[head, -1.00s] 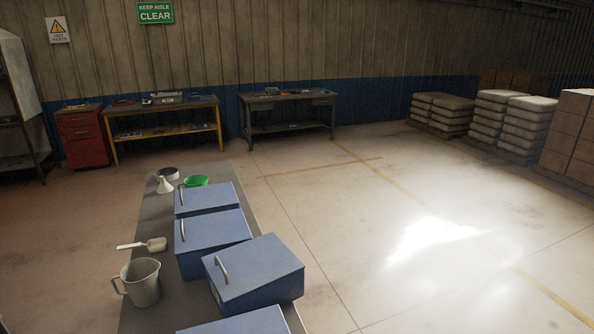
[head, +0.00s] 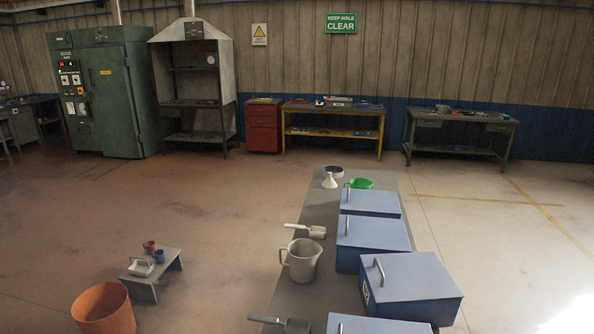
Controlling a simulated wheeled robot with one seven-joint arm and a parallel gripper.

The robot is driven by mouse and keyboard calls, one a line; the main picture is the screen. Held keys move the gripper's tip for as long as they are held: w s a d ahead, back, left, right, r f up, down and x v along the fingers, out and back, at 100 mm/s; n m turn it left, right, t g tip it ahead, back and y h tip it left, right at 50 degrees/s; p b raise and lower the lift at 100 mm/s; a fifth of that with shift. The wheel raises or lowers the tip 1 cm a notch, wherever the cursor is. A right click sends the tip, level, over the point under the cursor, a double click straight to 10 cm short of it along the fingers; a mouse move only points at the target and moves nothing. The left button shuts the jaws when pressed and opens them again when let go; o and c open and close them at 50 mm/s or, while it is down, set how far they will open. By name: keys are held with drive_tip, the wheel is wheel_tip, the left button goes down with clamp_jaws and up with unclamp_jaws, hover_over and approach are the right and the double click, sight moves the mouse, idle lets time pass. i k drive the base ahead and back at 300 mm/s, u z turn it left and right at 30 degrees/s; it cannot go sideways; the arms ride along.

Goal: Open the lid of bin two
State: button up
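Several blue bins with sloped lids and metal handles stand in a row along the right side of a grey bench. The farthest bin (head: 371,203) is beyond a second bin (head: 373,234). A third bin (head: 412,276) sits turned a little and has a small marking on its left side, too small to read. The nearest bin (head: 375,326) is cut off by the lower edge. All the visible lids look shut. I cannot tell which one is bin two. My gripper is not in view.
The grey bench (head: 318,213) also holds a metal jug (head: 303,261), scoops (head: 307,231), a white funnel (head: 330,181) and a green bowl (head: 361,183). A small stool (head: 145,286) and an orange bucket (head: 104,311) stand to the left. Floor between them is clear.

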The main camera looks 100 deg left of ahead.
sight(403, 277)
drive_tip(key=u, duration=2.6)
